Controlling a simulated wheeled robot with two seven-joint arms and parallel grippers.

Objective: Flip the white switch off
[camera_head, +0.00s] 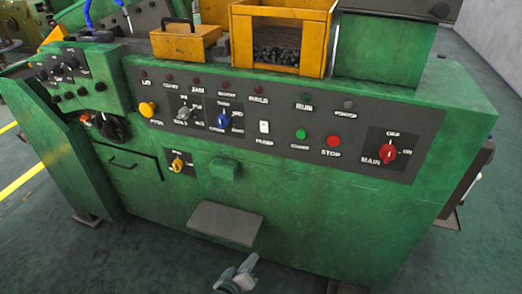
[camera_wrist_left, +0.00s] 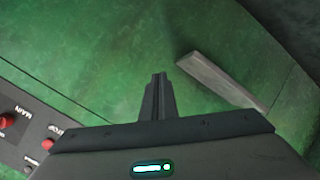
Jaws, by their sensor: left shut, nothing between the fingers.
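The white switch (camera_head: 264,127) is a small upright rocker on the dark control panel (camera_head: 350,117) of the green machine, above the label PUMP. Its on or off position is too small to tell. My left gripper (camera_head: 251,262) is low in front of the machine, below the grey ledge and well apart from the switch. In the left wrist view its fingers (camera_wrist_left: 158,78) are shut together with nothing between them, against a background of green machine face. The switch does not show in the left wrist view. My right gripper is not in view.
Near the switch are a blue knob (camera_head: 223,120), a green button (camera_head: 301,134), a red stop button (camera_head: 333,141) and a red main knob (camera_head: 388,152). A grey ledge (camera_head: 226,222) juts out below. The floor in front is clear.

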